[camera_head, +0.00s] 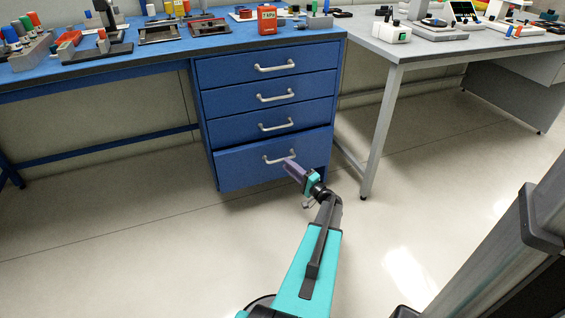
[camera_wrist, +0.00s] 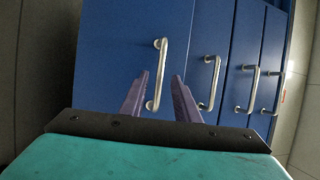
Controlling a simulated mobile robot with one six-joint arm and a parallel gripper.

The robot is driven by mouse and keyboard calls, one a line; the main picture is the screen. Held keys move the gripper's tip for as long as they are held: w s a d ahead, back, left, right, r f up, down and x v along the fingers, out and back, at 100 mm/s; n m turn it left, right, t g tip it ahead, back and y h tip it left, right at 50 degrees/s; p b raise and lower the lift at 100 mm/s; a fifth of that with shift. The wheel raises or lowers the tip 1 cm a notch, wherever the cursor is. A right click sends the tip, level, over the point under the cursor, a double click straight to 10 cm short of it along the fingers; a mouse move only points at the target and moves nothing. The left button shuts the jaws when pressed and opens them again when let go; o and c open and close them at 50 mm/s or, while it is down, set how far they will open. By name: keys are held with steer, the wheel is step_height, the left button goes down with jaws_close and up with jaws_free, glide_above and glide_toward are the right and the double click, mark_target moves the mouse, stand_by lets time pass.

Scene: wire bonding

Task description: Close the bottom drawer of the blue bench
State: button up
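The blue bench (camera_head: 130,48) has a stack of blue drawers with silver bar handles. The bottom drawer (camera_head: 240,172) stands out a little from the drawers above, with a dark gap along its top edge. My gripper (camera_head: 289,165) is at the right end of the bottom drawer's handle (camera_head: 272,160), partly covering it. In the wrist view the picture is turned sideways and the bottom drawer (camera_wrist: 115,55) is leftmost. My gripper's purple fingers (camera_wrist: 160,88) are apart, with the handle (camera_wrist: 157,75) seen between them. I cannot tell whether they touch it.
The upper drawers (camera_head: 265,82) look shut. A grey table (camera_head: 400,52) stands to the right, its front leg (camera_head: 378,135) near the drawers. Small tools and a red box (camera_head: 267,20) lie on the blue bench. The floor (camera_head: 120,230) in front is clear.

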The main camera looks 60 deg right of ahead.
steer(key=shift+b+x, duration=0.45)
steer(key=shift+x, duration=1.95)
jaws_close()
